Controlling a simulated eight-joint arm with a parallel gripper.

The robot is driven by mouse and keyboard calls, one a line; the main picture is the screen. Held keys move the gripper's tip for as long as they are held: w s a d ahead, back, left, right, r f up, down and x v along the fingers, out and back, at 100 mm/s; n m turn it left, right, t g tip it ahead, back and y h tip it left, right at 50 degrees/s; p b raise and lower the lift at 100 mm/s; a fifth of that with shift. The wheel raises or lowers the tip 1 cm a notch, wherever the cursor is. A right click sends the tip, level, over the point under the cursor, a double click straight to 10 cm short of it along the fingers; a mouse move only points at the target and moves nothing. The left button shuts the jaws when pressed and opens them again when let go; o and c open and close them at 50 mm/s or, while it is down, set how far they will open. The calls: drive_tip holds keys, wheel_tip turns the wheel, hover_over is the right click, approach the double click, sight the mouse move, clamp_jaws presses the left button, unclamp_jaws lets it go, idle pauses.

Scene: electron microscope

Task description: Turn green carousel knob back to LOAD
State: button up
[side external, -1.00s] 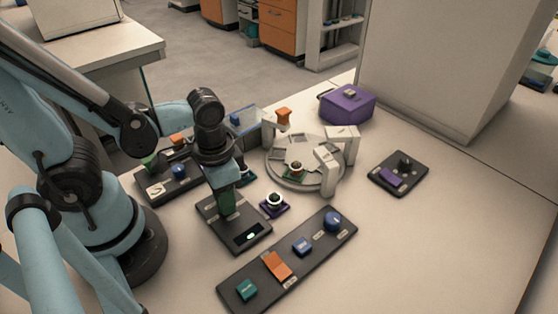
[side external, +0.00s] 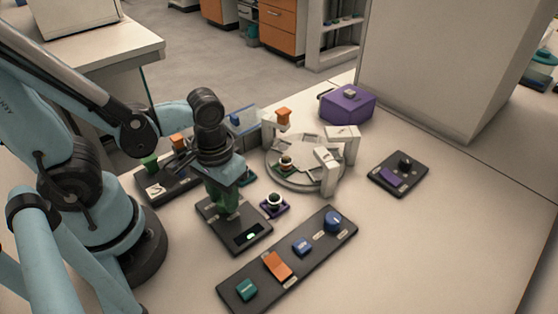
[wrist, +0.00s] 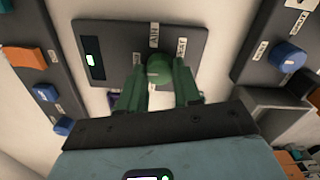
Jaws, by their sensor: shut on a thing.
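The green carousel knob (wrist: 158,68) stands on a dark panel (wrist: 110,38) with a small lit display. In the side view my gripper (side external: 226,205) covers most of the knob. The round grey carousel (side external: 281,184) carries a small holder with a dark and white ringed piece (side external: 286,162).
A long panel with a teal button (side external: 246,289), orange switch (side external: 277,266) and blue knobs lies in front. A purple holder (side external: 274,206) stands close right of the gripped panel. White uprights (side external: 328,168) flank the carousel. Free table lies at the right front.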

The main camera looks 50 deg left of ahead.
drive_tip(key=o, duration=1.1)
drive_tip(key=shift+c, duration=0.2)
drive_tip(key=shift+r, duration=0.15)
wheel_tip(320, 180, up, 12)
idle(0.4)
drive_tip(key=w+a+m+t, duration=0.3)
drive_tip(key=w+a+t, duration=0.1)
drive_tip(key=w+t, duration=0.3)
drive_tip(key=shift+w+f, duration=0.2)
drive_tip(key=shift+w, duration=0.9)
